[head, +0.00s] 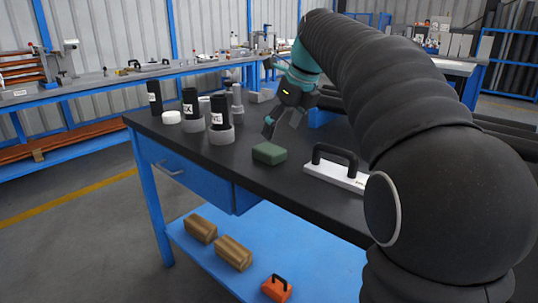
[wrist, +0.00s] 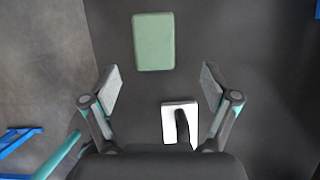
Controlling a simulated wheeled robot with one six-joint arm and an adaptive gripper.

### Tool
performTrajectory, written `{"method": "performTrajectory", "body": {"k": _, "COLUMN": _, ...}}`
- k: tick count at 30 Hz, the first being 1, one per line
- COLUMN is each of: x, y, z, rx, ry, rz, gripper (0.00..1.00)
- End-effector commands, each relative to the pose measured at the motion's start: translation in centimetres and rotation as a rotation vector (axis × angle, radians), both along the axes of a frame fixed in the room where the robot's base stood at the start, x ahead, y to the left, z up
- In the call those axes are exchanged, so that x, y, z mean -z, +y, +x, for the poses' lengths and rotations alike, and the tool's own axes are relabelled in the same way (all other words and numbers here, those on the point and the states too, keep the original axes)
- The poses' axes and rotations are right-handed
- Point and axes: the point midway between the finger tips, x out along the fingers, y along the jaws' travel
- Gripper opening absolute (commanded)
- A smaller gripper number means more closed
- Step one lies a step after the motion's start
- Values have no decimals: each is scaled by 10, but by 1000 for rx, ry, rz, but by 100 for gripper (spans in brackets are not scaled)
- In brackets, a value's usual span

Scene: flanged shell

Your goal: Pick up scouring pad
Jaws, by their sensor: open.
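The scouring pad (head: 269,153) is a green block lying flat on the dark top of the blue workbench. In the wrist view the pad (wrist: 154,41) is at the top, beyond the fingertips and a little left of the middle between them. My gripper (head: 270,125) is above the bench, just behind and above the pad in the head view. In the wrist view my gripper (wrist: 160,84) has its two fingers wide apart, with nothing held between them. It is apart from the pad.
A white plate with a black handle (head: 335,169) lies right of the pad; it shows low between the fingers in the wrist view (wrist: 180,125). Black cylinders (head: 190,103) in grey bases and a white round piece (head: 172,117) stand at left. Wooden blocks (head: 233,253) lie on the lower shelf.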

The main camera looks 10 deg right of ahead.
Motion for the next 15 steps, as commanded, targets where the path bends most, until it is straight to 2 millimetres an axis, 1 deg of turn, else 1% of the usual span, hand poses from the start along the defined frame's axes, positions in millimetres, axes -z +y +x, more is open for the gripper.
{"method": "performTrajectory", "body": {"k": 1, "x": 7, "y": 2, "z": 2, "rx": -2, "ry": 2, "rz": 0, "gripper": 86}}
{"method": "performTrajectory", "body": {"k": 8, "x": 18, "y": 6, "z": 6, "rx": -3, "ry": 1, "rz": -1, "gripper": 86}}
{"method": "performTrajectory", "body": {"k": 15, "x": 47, "y": 21, "z": 16, "rx": -4, "ry": 2, "rz": 0, "gripper": 86}}
